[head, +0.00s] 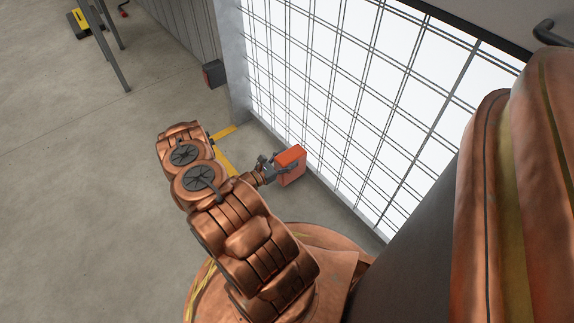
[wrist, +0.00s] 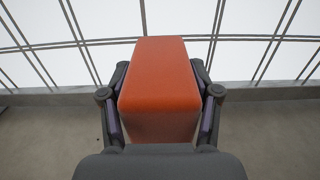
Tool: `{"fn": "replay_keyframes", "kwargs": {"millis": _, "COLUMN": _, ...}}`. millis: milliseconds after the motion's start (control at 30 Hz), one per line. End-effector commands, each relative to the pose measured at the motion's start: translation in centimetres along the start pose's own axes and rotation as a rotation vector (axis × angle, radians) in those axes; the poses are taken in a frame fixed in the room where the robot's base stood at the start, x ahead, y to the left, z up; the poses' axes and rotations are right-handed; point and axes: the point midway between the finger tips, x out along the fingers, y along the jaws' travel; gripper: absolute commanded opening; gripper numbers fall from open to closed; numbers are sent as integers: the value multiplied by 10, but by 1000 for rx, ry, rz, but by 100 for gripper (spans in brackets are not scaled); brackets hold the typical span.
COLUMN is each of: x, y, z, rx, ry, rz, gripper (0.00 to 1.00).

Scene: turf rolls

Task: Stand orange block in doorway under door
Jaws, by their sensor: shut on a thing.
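The orange block (head: 291,164) is held in my gripper (head: 274,165), close to the grid door (head: 350,100). In the wrist view the block (wrist: 160,85) sits between the two fingers of my gripper (wrist: 160,100), with a finger against each side. The door's bright panels and dark bars (wrist: 60,45) rise behind the block. The door's lower edge (wrist: 60,98) meets or nears the floor behind it. I cannot tell whether the block touches the floor or the door.
Yellow floor markings (head: 224,150) lie beside my arm near the door. A dark box with a red part (head: 214,73) is by the door post (head: 232,60). A yellow-and-black item (head: 80,22) and grey legs (head: 108,45) stand at the upper left. The left floor is clear.

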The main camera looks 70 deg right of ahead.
Motion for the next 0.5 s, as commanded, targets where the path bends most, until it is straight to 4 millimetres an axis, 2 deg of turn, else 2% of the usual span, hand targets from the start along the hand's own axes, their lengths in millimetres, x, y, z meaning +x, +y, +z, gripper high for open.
{"fn": "replay_keyframes", "kwargs": {"millis": 33, "x": 0, "y": 0, "z": -13, "rx": 0, "ry": -2, "rz": 0, "gripper": 5}}
{"fn": "replay_keyframes", "kwargs": {"millis": 133, "x": 0, "y": 1, "z": -22, "rx": 2, "ry": -2, "rz": 0, "gripper": 5}}
{"fn": "replay_keyframes", "kwargs": {"millis": 500, "x": 0, "y": 1, "z": -21, "rx": 2, "ry": -2, "rz": 0, "gripper": 5}}
